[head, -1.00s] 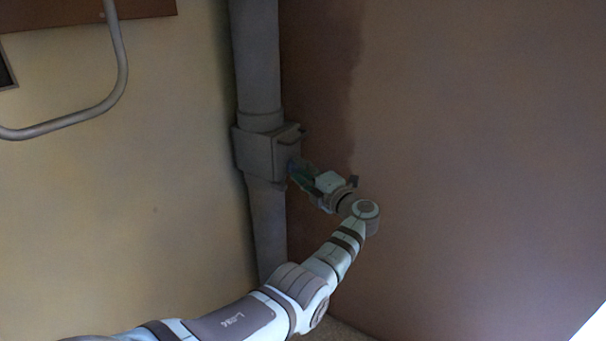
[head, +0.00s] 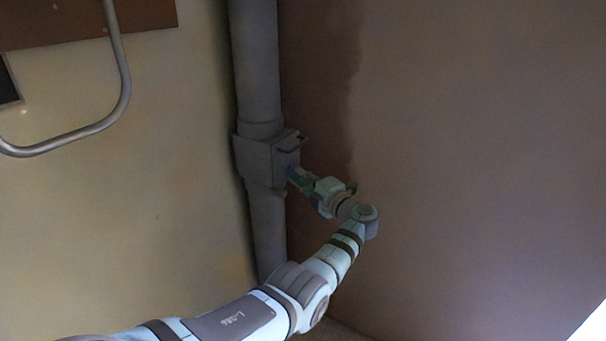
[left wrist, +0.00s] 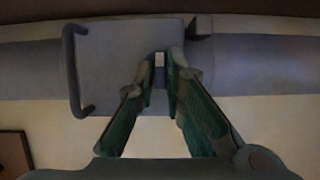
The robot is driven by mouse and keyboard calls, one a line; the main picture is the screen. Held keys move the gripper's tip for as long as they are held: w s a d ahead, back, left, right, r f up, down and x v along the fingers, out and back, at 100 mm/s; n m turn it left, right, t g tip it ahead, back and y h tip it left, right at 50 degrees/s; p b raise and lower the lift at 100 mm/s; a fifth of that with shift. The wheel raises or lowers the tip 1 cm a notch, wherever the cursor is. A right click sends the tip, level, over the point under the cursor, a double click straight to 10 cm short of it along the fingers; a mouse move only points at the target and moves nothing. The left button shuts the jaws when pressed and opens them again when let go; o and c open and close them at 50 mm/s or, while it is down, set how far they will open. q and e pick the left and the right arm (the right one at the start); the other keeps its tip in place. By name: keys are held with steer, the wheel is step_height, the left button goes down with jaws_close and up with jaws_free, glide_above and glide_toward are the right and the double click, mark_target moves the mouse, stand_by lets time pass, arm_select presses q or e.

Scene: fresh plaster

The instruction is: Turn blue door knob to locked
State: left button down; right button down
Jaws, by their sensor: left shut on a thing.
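The blue knob (head: 291,171) is on the right-hand face of a grey box (head: 254,158) set in a vertical pipe. It shows only as a small blue patch, mostly covered by the fingers. My left gripper (head: 297,176) reaches the knob from the right, its green fingers shut on it. In the left wrist view, the fingertips (left wrist: 162,62) close in on a small pale piece at the box face (left wrist: 110,62). I cannot read the knob's setting or any lock mark. My right gripper is not in view.
A bar handle (head: 291,143) stands out from the box close above the gripper, and it shows in the left wrist view (left wrist: 72,72). The grey pipe (head: 256,65) runs up the corner. A bent metal rail (head: 124,80) is at the upper left. The brown wall (head: 450,150) is bare.

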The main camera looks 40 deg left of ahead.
arm_select(q)
steer(key=c, duration=1.7)
jaws_free()
steer(key=shift+r, duration=0.2)
steer(key=shift+o, duration=0.2)
steer(key=shift+a+f, duration=0.15)
steer(key=v, duration=1.2)
